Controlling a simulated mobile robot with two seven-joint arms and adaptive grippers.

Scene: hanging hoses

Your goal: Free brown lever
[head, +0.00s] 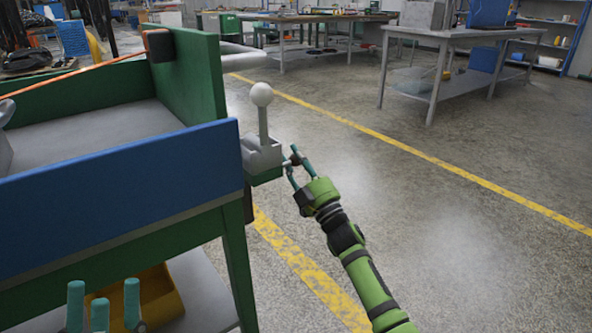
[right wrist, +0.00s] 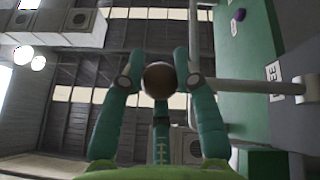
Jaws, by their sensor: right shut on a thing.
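The brown lever's round knob (right wrist: 160,80) sits between the teal fingers of my right gripper (right wrist: 158,82) in the right wrist view. In the head view my right gripper (head: 295,166) is shut on this dark knob, beside the grey lever housing (head: 261,156) at the cart's right end. The lever's shaft is mostly hidden. A second lever with a white ball (head: 262,94) stands upright on the same housing. My left gripper (head: 103,305) shows only its teal fingertips at the bottom left. They are spread apart with nothing visible between them.
The green cart (head: 187,85) with a blue front panel (head: 120,175) fills the left side. An orange hose (head: 75,75) runs to a dark block (head: 159,45) on its wall. A yellow bin (head: 160,295) sits below.

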